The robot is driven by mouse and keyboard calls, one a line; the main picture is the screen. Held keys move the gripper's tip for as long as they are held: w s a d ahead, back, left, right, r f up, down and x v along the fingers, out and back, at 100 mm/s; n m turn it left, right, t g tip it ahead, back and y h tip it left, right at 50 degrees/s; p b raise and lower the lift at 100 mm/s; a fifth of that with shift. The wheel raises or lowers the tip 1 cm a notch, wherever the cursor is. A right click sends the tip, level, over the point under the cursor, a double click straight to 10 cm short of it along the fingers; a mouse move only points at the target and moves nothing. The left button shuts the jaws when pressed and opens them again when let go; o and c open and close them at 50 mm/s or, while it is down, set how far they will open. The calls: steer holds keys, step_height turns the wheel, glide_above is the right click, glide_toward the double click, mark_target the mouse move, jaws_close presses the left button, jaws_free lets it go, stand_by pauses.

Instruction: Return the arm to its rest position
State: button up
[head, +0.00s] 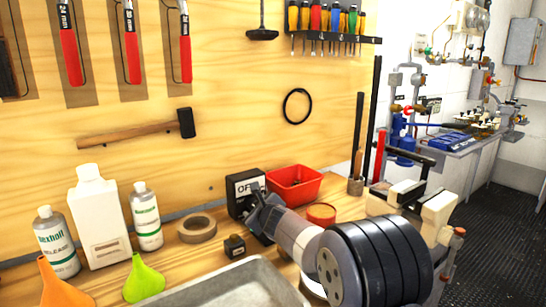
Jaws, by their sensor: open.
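My arm reaches in from the lower right, its ribbed black joint large in the foreground. My gripper (262,213), dark grey, is at its far end over the workbench (215,258). It is open, though its fingers are small and hard to tell apart. It appears close in front of a dark box marked "OF..." (244,188); whether they touch I cannot tell. I see nothing held in the jaws.
A red bin (294,184) stands behind the gripper. A tape roll (197,229), a small black block (234,246), white bottles (97,215), funnels (143,279) and a metal tray (232,287) are to its left. Tools hang on the wooden wall (240,105). Dark floor (508,225) shows at right.

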steer(key=b+v, duration=0.1)
steer(key=v, duration=0.9)
steer(key=shift+s+d+r, duration=0.1)
steer(key=shift+s+r, duration=0.05)
steer(key=p+x, duration=0.1)
steer(key=x, duration=0.9)
steer(key=shift+w+f, duration=0.2)
steer(key=shift+w, duration=0.15)
steer(key=shift+r+p, duration=0.25)
steer(key=shift+p, duration=0.95)
steer(key=shift+m+p, duration=0.3)
steer(key=shift+p, duration=0.15)
steer(key=m+g+p, duration=0.1)
steer(key=p, duration=0.5)
steer(key=shift+y+p, duration=0.4)
